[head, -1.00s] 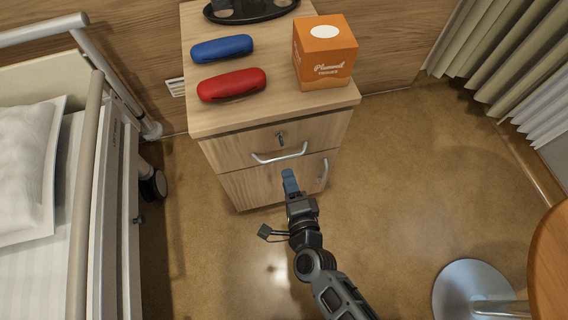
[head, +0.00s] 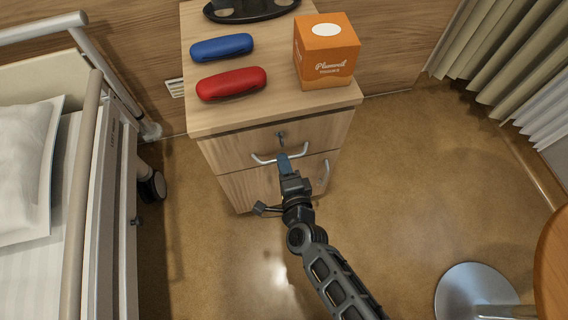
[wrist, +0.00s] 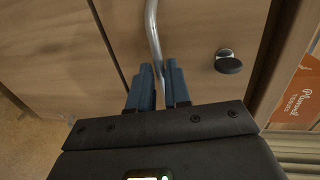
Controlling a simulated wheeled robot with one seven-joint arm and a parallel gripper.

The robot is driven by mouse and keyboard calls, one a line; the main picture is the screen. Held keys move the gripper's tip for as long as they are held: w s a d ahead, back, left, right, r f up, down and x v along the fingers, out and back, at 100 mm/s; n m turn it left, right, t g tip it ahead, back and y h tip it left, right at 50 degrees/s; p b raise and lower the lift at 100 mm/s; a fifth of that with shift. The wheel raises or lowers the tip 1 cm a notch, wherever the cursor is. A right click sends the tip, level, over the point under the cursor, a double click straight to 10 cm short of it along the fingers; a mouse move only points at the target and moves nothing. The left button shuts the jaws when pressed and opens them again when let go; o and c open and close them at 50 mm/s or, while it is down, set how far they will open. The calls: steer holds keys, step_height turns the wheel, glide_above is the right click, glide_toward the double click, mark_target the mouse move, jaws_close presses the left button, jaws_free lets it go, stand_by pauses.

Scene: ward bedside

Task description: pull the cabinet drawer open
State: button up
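The bedside cabinet has a wood-toned top drawer (head: 232,150), its front flush with the cabinet, so it looks shut. A curved metal drawer handle (head: 264,160) runs across its front below a lock with a key (head: 281,138). In the wrist view the handle (wrist: 152,28) passes down between the blue fingertips of my gripper (wrist: 160,72). One finger is on each side of the bar, with little or no gap, so my gripper looks shut on it. In the head view my gripper (head: 283,160) covers the middle of the handle.
A red case (head: 231,84), a blue case (head: 221,47) and an orange tissue box (head: 326,55) stand on the cabinet top. A lower door has a vertical handle (head: 326,173). The bed (head: 85,190) is at the left, a round table (head: 552,260) at the right.

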jaws_close()
stand_by(1.0)
steer(key=shift+s, duration=0.1)
steer(key=f+v, duration=0.2)
steer(key=v, duration=0.9)
steer(key=s+f+v, duration=0.1)
steer(key=f+v, duration=0.1)
steer(key=v, duration=1)
steer(key=shift+d+f, duration=0.25)
steer(key=shift+f, duration=0.2)
steer(key=shift+o, duration=2.1)
jaws_free()
steer(key=shift+w, duration=0.1)
